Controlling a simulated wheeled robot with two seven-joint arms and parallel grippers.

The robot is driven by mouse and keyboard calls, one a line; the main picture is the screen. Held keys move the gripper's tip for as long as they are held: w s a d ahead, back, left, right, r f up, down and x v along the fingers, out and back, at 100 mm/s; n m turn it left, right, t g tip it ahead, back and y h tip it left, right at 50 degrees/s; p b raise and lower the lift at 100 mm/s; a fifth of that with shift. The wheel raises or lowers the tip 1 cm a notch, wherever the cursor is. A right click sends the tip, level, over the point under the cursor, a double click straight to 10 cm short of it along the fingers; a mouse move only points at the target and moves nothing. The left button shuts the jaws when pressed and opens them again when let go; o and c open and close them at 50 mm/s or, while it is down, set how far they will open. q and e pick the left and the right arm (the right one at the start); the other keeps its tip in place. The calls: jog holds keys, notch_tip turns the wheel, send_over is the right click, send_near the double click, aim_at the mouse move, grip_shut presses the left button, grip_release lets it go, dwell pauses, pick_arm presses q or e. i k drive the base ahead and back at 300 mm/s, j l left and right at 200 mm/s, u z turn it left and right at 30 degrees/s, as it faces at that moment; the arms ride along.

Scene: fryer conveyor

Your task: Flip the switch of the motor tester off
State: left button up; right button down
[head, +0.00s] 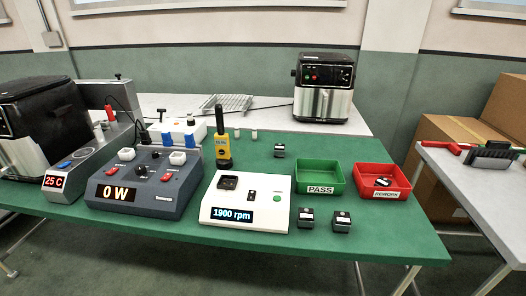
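The motor tester (262,210) is a white box near the front middle of the green table. Its blue-lit display (232,215) reads 1900 rpm. Neither of my grippers is in the head view.
A grey power meter (145,190) showing 0 W stands left of the tester. The green PASS bin (321,189) and red REWORK bin (385,195) are to the right. Black motor-like blocks (306,217) sit beside the tester.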

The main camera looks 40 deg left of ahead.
aim_at(251, 195)
jog(key=u, duration=1.3)
